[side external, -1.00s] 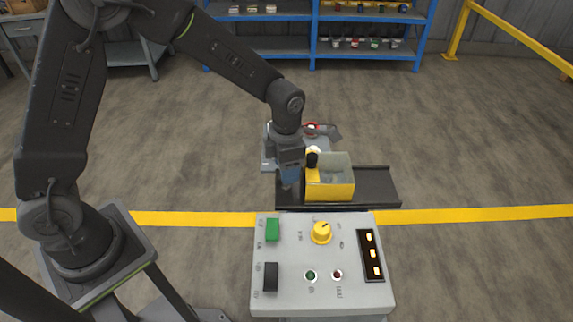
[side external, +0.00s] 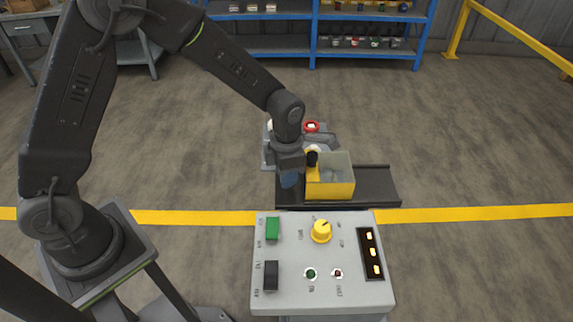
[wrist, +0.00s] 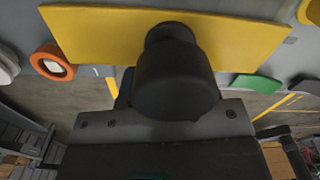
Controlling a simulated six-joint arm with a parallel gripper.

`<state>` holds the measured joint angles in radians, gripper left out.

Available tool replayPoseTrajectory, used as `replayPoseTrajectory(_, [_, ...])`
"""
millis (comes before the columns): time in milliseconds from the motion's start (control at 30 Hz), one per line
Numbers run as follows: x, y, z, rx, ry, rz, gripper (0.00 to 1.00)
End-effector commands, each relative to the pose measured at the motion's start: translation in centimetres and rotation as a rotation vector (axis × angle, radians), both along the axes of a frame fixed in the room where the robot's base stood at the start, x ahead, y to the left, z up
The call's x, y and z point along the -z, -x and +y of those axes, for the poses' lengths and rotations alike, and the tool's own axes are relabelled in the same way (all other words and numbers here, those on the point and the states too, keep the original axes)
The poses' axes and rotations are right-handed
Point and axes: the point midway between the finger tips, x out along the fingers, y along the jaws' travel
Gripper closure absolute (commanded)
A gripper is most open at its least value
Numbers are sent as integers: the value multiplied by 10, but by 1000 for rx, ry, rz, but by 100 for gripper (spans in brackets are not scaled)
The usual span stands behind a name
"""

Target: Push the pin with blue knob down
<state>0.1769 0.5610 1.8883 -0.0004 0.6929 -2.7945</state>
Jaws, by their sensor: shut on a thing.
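The blue knob (side external: 289,180) shows just below my gripper (side external: 289,171) in the side view, at the left side of the yellow box. My gripper points down and is shut on the blue knob. The pin under the knob is hidden. In the wrist view a sliver of dark blue (wrist: 124,86) shows at the left behind a large black knob. My fingertips are hidden in that view.
The yellow box (side external: 330,192) with a black knob (side external: 312,158) stands close on the right, on a dark track (side external: 376,187). A control panel (side external: 290,298) is in front. A red-rimmed button (side external: 311,127) is behind. The floor to the right is open.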

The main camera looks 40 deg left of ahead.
Motion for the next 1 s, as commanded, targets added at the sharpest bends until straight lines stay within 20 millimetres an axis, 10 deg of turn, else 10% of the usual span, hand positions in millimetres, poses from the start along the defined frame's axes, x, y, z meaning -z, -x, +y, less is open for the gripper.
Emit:
replayPoseTrajectory(233, [4, 0, 0, 0, 0, -1, 100])
replayPoseTrajectory(267, [4, 0, 0, 0, 0, -1, 71])
replayPoseTrajectory(500, [3, 0, 0, 0, 0, -1, 48])
replayPoseTrajectory(1000, [-27, -1, 0, 0, 0, -7, 48])
